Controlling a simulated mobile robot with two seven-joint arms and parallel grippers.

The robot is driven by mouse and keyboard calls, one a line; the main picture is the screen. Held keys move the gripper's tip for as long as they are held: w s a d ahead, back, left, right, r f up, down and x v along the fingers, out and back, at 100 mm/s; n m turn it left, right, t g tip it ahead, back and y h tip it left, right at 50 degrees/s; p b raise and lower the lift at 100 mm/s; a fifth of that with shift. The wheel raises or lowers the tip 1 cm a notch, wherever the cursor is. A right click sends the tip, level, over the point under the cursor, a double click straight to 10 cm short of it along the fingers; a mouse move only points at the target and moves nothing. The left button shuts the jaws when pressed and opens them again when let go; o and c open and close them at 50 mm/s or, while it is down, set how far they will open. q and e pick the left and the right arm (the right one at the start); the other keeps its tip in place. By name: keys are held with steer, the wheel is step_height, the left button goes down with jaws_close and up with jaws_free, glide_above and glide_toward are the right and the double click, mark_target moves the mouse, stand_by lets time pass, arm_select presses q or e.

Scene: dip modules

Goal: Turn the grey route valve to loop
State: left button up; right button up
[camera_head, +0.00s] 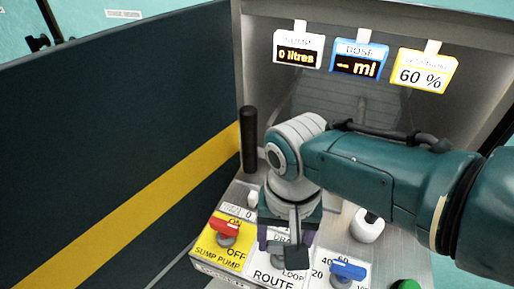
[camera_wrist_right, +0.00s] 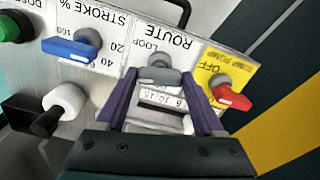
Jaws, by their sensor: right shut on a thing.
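The grey route valve (camera_wrist_right: 158,76) is on the white ROUTE panel (camera_wrist_right: 172,38), with the LOOP label just beyond it in the right wrist view. My right gripper (camera_wrist_right: 160,82) has its two purple fingers on either side of the grey valve, shut on it. In the head view my right gripper (camera_head: 289,238) is low over the ROUTE panel (camera_head: 266,280) and hides most of the valve. The LOOP label shows beside the gripper. I cannot tell exactly which way the valve's handle points. My left gripper is not in view.
A red sump pump switch (camera_head: 225,227) on a yellow plate is left of the valve, and a blue stroke lever (camera_head: 348,270) is right. A white knob (camera_head: 367,226) and a green button (camera_head: 407,285) are further right. A dark wall (camera_head: 120,110) stands close at left.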

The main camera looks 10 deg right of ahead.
steer(key=shift+m, duration=1.2)
steer(key=o, duration=1.4)
step_height(320, 180, up, 9)
steer(key=p, duration=0.7)
steer(key=shift+r+p, duration=0.4)
steer(key=shift+r, duration=0.1)
